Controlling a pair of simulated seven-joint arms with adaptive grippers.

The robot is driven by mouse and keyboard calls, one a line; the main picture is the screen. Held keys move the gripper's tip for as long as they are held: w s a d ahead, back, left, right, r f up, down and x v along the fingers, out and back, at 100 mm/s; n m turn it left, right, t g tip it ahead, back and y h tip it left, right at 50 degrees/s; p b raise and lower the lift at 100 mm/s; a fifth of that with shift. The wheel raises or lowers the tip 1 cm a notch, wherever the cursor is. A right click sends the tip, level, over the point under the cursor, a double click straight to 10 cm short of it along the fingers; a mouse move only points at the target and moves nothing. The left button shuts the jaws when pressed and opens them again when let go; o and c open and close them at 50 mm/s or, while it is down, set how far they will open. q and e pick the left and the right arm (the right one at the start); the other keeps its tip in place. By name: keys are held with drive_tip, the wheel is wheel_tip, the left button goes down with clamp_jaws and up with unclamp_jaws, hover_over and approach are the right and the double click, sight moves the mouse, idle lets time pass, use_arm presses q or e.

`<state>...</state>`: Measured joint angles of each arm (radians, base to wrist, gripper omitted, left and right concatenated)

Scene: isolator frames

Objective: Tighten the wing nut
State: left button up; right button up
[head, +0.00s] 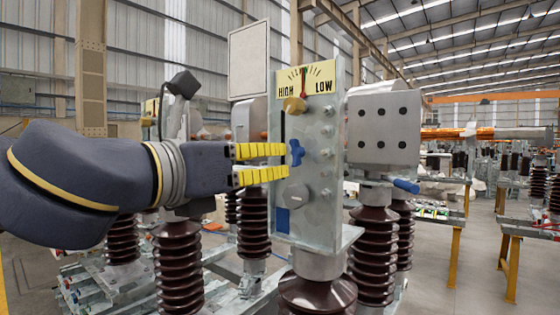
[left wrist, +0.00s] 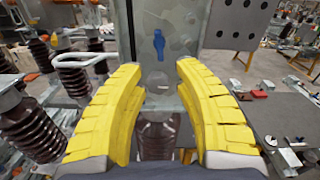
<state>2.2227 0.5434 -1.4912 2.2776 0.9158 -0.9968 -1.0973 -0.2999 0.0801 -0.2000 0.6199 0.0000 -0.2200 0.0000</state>
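The wing nut (head: 296,153) is blue and sits on the face of an upright grey metal plate (head: 320,190), just right of a dark vertical slot. It also shows in the left wrist view (left wrist: 159,44), upright and beyond the fingertips. My left gripper (head: 286,161) has yellow padded fingers, spread apart and pointing at the plate, with the tips just left of the wing nut. In the left wrist view the fingers stand wide with nothing between them. I cannot tell whether a fingertip touches the plate. My right gripper is not in view.
A HIGH/LOW dial (head: 305,80) with a red needle tops the plate, above a brass-coloured knob (head: 294,105). Bolts line the plate's right part. A grey box (head: 383,127) stands close on the right. Brown ribbed insulators (head: 374,255) stand below and around.

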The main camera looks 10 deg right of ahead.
use_arm(q)
drive_tip(key=shift+v, duration=1.5)
